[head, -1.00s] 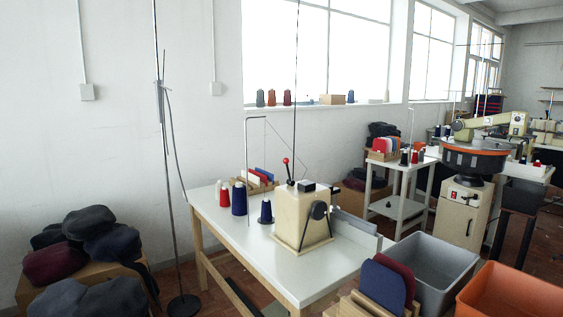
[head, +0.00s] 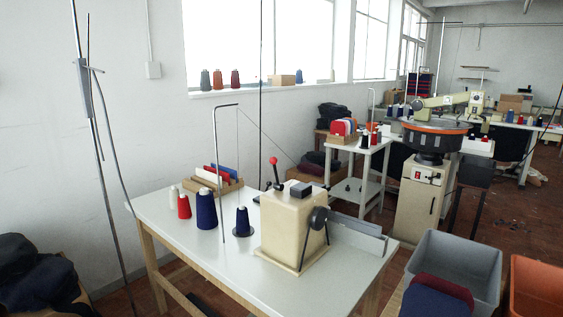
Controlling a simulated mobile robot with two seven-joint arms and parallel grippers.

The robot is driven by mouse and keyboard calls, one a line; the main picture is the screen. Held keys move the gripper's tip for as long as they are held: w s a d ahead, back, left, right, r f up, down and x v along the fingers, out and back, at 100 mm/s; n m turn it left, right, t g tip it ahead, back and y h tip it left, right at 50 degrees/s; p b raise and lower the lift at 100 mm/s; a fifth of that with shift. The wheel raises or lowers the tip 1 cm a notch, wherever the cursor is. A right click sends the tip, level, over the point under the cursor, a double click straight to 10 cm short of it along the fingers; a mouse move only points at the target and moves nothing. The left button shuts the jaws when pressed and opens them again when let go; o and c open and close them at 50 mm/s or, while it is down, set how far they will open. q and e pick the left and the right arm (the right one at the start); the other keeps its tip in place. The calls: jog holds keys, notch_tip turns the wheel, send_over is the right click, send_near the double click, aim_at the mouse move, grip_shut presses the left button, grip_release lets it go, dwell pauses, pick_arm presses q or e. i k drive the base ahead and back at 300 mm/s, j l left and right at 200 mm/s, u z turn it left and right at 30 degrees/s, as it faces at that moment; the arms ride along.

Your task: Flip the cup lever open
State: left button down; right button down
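A cream machine (head: 288,228) stands on a white-topped table in the middle of the head view. A lever with a red ball knob (head: 273,161) rises at its left rear side and leans slightly. A black round part with a thin arm (head: 318,218) is on its right side. I cannot tell which part is the cup lever. A second machine with a round, orange-rimmed head (head: 435,138) stands farther back on the right, on a cream cabinet (head: 421,200). Neither of my grippers is in view.
Cones of thread, including a navy one (head: 206,209), and a wooden rack (head: 212,184) share the white table (head: 190,255). A grey bin (head: 452,268) and an orange bin (head: 538,287) are at front right. A tall metal stand (head: 93,120) and dark caps (head: 35,275) are at left.

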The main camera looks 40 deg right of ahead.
aim_at(277, 185)
jog(key=i+z, duration=0.2)
jog(key=z, duration=0.2)
jog(key=i+z, duration=0.15)
jog(key=z, duration=0.2)
jog(key=i+j+z, duration=0.1)
jog(key=z, duration=0.3)
jog(key=i+j+z, duration=0.1)
jog(key=i+z, duration=0.15)
jog(key=z, duration=0.2)
jog(key=i+j+z, duration=0.2)
jog(key=z, duration=0.2)
jog(key=i, duration=0.1)
